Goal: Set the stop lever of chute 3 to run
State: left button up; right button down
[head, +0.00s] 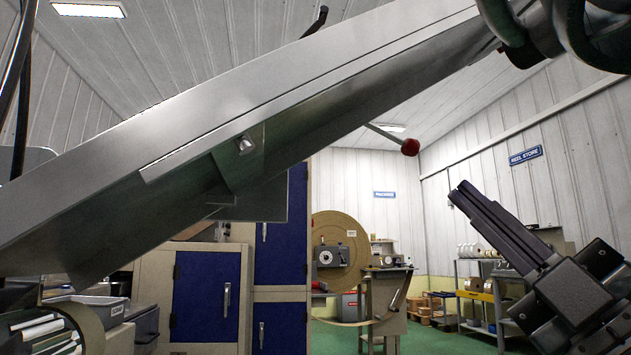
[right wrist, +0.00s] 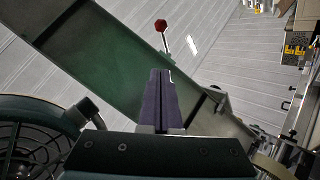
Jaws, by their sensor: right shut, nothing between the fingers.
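A long grey metal chute (head: 230,105) slants across the head view from lower left to upper right. A lever with a red ball knob (head: 410,147) sticks out from under its lower edge on a thin rod. No chute number can be read, so I cannot tell if this is chute 3. My right gripper (head: 462,193) is shut and empty, below and right of the knob, apart from it. In the right wrist view the red knob (right wrist: 161,25) shows beyond my shut fingertips (right wrist: 161,72), beside the greenish chute underside (right wrist: 100,55). My left gripper is not in view.
Blue-doored cabinets (head: 205,296) stand below the chute. A large brown reel (head: 340,240) on a stand and a shelf rack (head: 478,275) are farther back. A grey bin (head: 95,305) is at lower left. The air around the knob looks clear.

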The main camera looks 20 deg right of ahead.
jog(key=p, duration=0.2)
send_near(399, 140)
notch_tip(399, 140, up, 3)
jog(key=a, duration=0.3)
jog(key=shift+w+d+r+b, duration=0.2)
jog(key=shift+w+d, duration=0.4)
jog(key=shift+w, duration=0.2)
jog(key=shift+w+d+r+b, duration=0.1)
jog(key=shift+w+d+r, duration=0.15)
jog(key=shift+w+d, duration=0.5)
jog(key=shift+w+r, duration=0.1)
jog(key=shift+d+r+n+g+y+p, duration=0.2)
jog(key=shift+n+g+y+p, duration=0.2)
jog(key=shift+n+y, duration=0.35)
